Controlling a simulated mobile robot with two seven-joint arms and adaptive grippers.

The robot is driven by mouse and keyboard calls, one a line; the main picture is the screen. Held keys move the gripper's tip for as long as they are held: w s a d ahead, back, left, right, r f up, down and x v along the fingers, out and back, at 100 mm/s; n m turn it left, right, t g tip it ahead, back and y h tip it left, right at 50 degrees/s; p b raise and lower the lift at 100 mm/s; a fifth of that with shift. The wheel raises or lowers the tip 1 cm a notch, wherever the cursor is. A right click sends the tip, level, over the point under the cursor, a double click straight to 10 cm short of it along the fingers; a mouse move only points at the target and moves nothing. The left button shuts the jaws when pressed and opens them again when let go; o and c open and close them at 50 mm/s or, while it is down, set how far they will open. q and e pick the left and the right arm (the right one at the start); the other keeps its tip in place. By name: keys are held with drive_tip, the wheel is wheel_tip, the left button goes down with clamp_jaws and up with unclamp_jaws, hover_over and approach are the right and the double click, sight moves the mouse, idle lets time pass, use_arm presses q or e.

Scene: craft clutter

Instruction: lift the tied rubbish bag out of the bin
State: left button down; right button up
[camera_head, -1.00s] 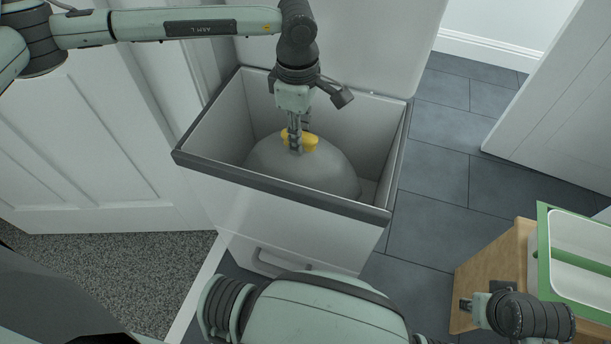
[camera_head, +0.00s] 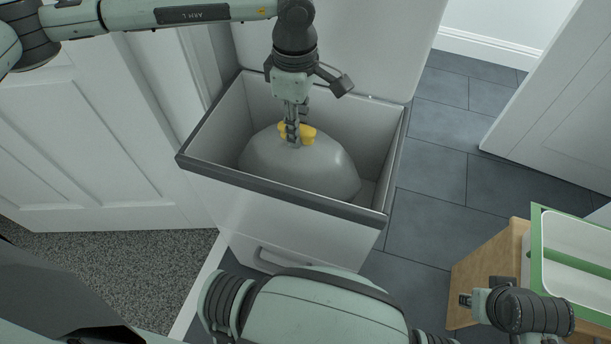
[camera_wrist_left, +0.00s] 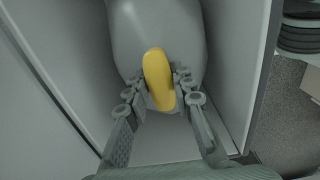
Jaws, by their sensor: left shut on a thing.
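The grey rubbish bag (camera_head: 300,168) sits inside the white bin (camera_head: 290,222), which has a dark rim. Its yellow tie (camera_head: 309,131) is at the top. My left gripper (camera_head: 293,138) comes down from above and is shut on the tie. In the left wrist view the yellow tie (camera_wrist_left: 158,78) stands between the two fingers (camera_wrist_left: 160,95), with the grey bag (camera_wrist_left: 160,30) behind it. The bag's underside is hidden by the bin's front wall. My right gripper (camera_head: 466,301) is at the lower right, away from the bin; its finger opening is too small to tell.
A white panel (camera_head: 350,40) stands upright behind the bin. A white door (camera_head: 90,130) is close on the left. A green-edged white tray (camera_head: 537,262) on a wooden stand (camera_head: 488,270) is at the lower right. Dark floor tiles (camera_head: 430,185) are clear right of the bin.

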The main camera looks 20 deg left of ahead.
use_arm(q)
drive_tip(key=shift+s+r+p, duration=0.15)
drive_tip(key=shift+r+p, duration=0.35)
drive_tip(key=shift+r, duration=0.75)
drive_tip(key=shift+s+r+p, duration=0.2)
drive_tip(key=shift+r+p, duration=0.3)
drive_tip(key=shift+r, duration=0.7)
drive_tip(key=shift+s+r+p, duration=0.15)
drive_tip(key=shift+r+p, duration=0.35)
drive_tip(key=shift+r, duration=0.75)
wheel_tip(320, 180, up, 12)
drive_tip(key=shift+s, duration=0.25)
wheel_tip(320, 180, up, 8)
idle(1.0)
drive_tip(key=shift+s, duration=0.1)
